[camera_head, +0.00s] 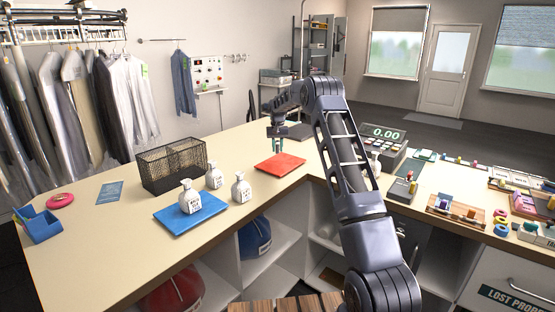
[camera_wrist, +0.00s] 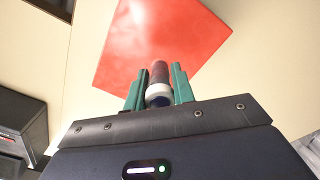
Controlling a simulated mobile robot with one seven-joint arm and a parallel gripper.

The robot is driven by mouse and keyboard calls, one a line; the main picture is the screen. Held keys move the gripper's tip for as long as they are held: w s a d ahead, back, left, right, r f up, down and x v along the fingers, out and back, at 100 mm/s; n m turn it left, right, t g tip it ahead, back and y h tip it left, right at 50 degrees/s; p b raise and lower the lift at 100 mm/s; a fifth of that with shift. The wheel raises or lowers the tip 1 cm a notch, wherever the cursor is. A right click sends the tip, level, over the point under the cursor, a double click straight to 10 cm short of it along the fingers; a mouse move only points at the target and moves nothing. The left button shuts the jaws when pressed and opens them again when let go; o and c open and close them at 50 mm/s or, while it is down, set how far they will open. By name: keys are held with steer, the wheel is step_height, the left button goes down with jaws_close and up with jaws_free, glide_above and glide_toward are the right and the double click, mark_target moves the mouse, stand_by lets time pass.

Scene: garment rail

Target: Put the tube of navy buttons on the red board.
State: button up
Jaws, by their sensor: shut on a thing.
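The red board (camera_head: 279,162) lies flat on the counter near its inner corner. It also shows in the wrist view (camera_wrist: 158,35), just beyond my fingertips. My gripper (camera_head: 277,146) is over the board's far side in the head view. In the wrist view my gripper (camera_wrist: 158,82) has its green fingers shut on a small tube (camera_wrist: 159,76) with a white band and a dark end. The tube's upper part looks reddish-dark, and I cannot make out its contents. I cannot tell whether it touches the board. In the head view the tube is too small to make out.
A black mesh basket (camera_head: 171,166) is behind. A till (camera_head: 384,146) and small goods are on the right.

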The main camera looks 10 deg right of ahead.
mark_target(278, 164)
steer(key=shift+f, duration=3.15)
steer(key=o, duration=1)
steer(key=shift+f, duration=0.15)
